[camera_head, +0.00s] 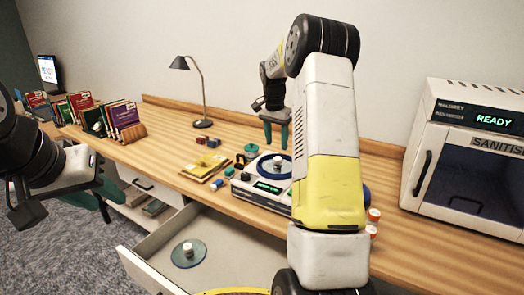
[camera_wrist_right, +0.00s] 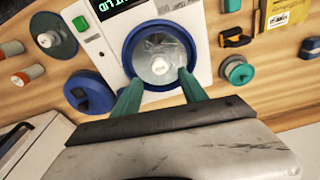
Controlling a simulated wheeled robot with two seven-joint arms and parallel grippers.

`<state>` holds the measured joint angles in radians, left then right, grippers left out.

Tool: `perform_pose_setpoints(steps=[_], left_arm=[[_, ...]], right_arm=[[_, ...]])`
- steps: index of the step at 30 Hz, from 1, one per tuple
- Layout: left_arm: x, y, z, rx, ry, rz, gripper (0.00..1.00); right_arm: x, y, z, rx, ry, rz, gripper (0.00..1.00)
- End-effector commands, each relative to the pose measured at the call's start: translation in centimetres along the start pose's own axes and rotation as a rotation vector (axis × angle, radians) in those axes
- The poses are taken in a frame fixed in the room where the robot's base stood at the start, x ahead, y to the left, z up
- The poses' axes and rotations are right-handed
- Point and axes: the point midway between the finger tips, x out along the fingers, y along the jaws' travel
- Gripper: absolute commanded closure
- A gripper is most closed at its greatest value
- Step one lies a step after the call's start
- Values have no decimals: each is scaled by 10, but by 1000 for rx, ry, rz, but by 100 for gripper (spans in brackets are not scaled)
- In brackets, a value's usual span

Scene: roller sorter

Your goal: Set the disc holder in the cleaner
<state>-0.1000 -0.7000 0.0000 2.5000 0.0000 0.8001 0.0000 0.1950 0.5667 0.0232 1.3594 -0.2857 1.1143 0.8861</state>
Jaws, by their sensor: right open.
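The white cleaner-like unit (camera_head: 243,190) with a green-lit display stands on the desk. A blue ring on its top holds a clear disc with a white knob, likely the disc holder (camera_wrist_right: 160,66). My right gripper (camera_head: 276,142) is open above the unit. In the right wrist view its teal fingers (camera_wrist_right: 157,84) reach the near edge of the blue ring, one on each side of the knob; contact cannot be told. A similar disc with a white knob (camera_head: 188,253) lies in the open drawer. My left gripper (camera_head: 100,198) looks open and empty at the left.
A sanitiser cabinet (camera_head: 470,150) reading READY stands at the right. The open drawer (camera_head: 230,248) juts out below the desk. A yellow tray (camera_head: 205,168), small coloured parts, a lamp (camera_head: 203,124) and books (camera_head: 122,115) are on the desk. Orange-capped bottles (camera_head: 373,215) stand near the right arm.

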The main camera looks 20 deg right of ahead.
Motion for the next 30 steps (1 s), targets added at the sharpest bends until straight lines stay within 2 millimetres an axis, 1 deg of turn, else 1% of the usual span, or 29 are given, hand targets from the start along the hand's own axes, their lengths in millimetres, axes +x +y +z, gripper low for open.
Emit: perform_pose_setpoints(steps=[1,4,6,11,14,17,20,21,23,24,26,27,29,30], left_arm=[[0,0,0,0,0,0,64],[0,0,0,0,0,0,64],[0,0,0,0,0,0,64],[0,0,0,0,0,0,64],[0,0,0,0,0,0,64],[0,0,0,0,0,0,64],[0,0,0,0,0,0,64],[0,0,0,0,0,0,64],[0,0,0,0,0,0,64],[0,0,0,0,0,0,64],[0,0,0,0,0,0,64],[0,0,0,0,0,0,64],[0,0,0,0,0,0,64],[0,0,0,0,0,0,64]], right_arm=[[-12,0,-1,0,3,-3,50],[-30,0,0,0,2,-2,50],[-39,0,0,0,1,-2,50],[-54,0,1,-3,1,-3,50],[-68,3,10,-35,6,-21,50],[-94,11,32,-106,18,-63,50],[-124,24,66,-213,39,-121,50],[-135,32,81,-260,48,-145,50],[-149,43,104,-329,63,-181,50],[-157,51,120,-374,75,-204,50],[-168,64,143,-441,95,-240,50],[-173,72,159,-485,109,-263,50],[-179,86,183,-551,131,-297,50],[-181,96,198,-593,145,-319,50]])
